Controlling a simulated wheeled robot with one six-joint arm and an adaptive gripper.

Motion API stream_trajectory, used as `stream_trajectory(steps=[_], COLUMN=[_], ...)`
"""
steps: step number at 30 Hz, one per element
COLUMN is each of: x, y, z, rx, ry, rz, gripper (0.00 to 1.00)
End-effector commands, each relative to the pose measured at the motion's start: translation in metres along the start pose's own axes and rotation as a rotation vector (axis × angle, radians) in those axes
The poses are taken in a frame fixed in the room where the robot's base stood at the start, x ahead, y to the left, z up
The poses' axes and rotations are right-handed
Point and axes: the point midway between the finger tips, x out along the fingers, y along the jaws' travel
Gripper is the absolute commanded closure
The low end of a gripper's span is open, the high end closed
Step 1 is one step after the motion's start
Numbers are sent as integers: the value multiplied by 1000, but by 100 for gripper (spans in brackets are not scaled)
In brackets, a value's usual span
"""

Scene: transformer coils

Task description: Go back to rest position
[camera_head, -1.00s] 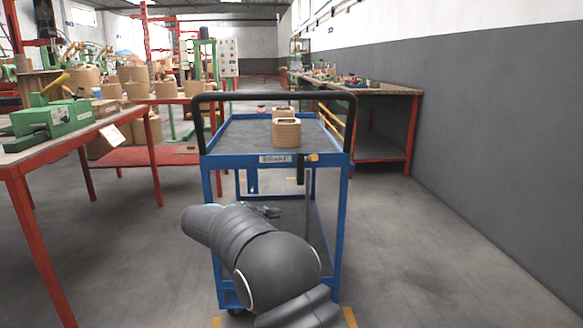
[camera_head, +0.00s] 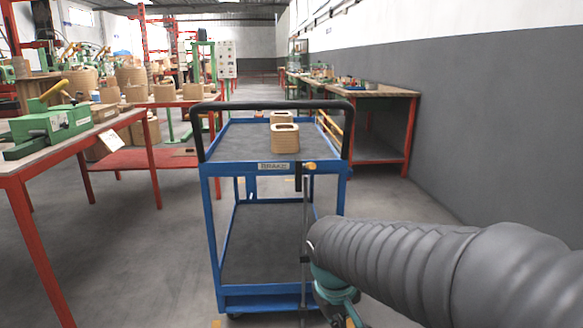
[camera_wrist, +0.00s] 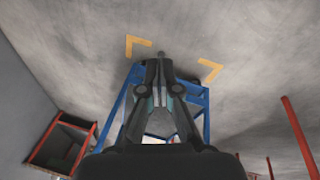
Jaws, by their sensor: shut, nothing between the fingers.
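My arm reaches in from the lower right of the head view, in front of the blue cart (camera_head: 212,235). Only part of my wrist shows there, at the cart's lower right; my fingertips are hidden. In the wrist view my gripper (camera_wrist: 158,98) is shut and empty, with its fingers together. The blue cart frame (camera_wrist: 196,100) shows behind the fingers in that view. Two tan coils (camera_head: 285,138) stand one behind the other on the cart's top tray, apart from my gripper.
A red-legged bench (camera_head: 82,143) with a green tool (camera_head: 52,125) stands at left. Another bench (camera_head: 385,93) stands along the right grey wall (camera_head: 480,120). Yellow floor marks (camera_wrist: 138,46) lie by the cart. Bare floor lies between the left bench and the cart.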

Motion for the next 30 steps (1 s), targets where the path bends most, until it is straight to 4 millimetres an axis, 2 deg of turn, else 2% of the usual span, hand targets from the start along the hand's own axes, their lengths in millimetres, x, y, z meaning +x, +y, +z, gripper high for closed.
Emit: stream_trajectory(steps=[1,6,12,15,22,30], x=[-8,-24,-42,-53,-82,-83], y=[1,-2,0,6,23,28], z=[16,61,107,122,135,136], rx=[40,165,296,340,408,426], ry=[20,82,157,203,299,302], rz=[-24,-94,-129,-114,-73,-66], gripper=[100,100,100,100,100,100])
